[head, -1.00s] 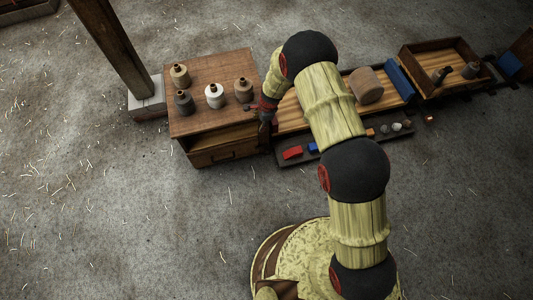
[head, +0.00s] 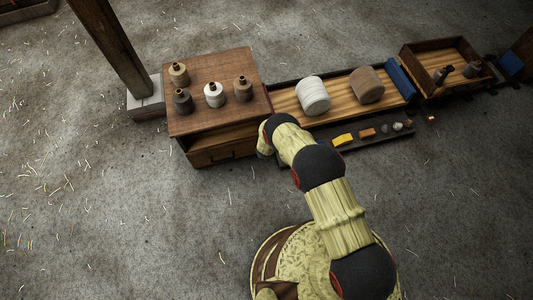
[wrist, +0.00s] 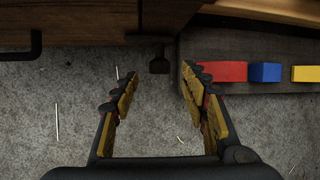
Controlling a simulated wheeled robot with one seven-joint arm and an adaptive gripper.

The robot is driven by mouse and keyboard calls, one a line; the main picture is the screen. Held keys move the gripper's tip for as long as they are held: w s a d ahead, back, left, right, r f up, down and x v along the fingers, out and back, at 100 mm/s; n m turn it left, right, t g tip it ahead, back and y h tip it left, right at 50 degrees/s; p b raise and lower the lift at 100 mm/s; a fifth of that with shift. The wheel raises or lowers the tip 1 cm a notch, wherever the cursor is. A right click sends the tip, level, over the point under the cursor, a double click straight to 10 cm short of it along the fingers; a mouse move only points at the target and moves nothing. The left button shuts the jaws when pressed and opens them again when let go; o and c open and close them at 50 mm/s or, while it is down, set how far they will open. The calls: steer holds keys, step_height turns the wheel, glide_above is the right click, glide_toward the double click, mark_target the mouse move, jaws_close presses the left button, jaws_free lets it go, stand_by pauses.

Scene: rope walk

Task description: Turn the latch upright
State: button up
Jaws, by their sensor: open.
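In the wrist view a small dark latch-like piece (wrist: 159,64) shows ahead of my fingertips, joined to a short dark bar at the lower right of the wooden cabinet (wrist: 85,18). Its exact turn is hard to tell in the shadow. My gripper (wrist: 158,76) is open and empty, with one finger to each side of the piece and no clear contact. In the head view the cabinet (head: 212,66) stands left of my arm. My arm's end is at the cabinet's front right corner and hides the latch and my fingers there.
A dark tray strip (wrist: 235,50) with red, blue and yellow blocks lies close beside my right finger. A dark drawer handle (wrist: 36,46) is to the left. Several bottles (head: 215,95) stand on the cabinet; two spools (head: 312,96) lie on the bench. The front floor is clear.

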steer(key=b+x, duration=0.3)
steer(key=x, duration=0.3)
steer(key=shift+c, duration=0.8)
steer(key=c, duration=1)
